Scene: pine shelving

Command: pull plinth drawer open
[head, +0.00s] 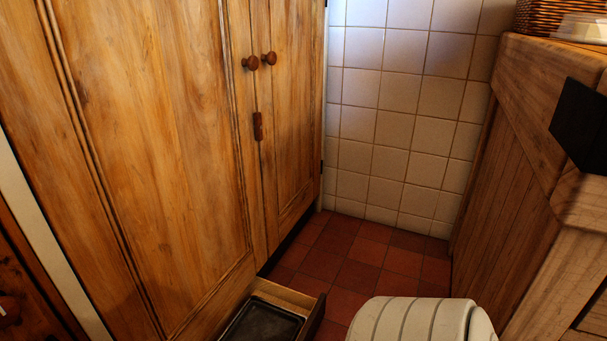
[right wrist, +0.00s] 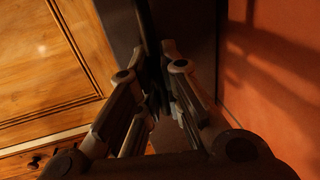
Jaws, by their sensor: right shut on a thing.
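The plinth drawer (head: 288,295) stands pulled out from the base of the pine cupboard (head: 160,150), low in the head view. A dark tray lies inside it, and the lower part of the drawer is cut off by the picture edge. In the right wrist view my right gripper (right wrist: 160,78) is shut on the drawer, its fingers closed on a dark upright edge. The exact contact is in shadow and hard to make out. In the head view the right gripper is not visible. My left gripper is in neither view.
Red floor tiles (head: 350,272) lie clear beyond the drawer, up to a white tiled wall (head: 400,100). A wooden unit (head: 525,140) with a wicker basket (head: 550,15) on top bounds the right side. The cupboard doors with round knobs are shut.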

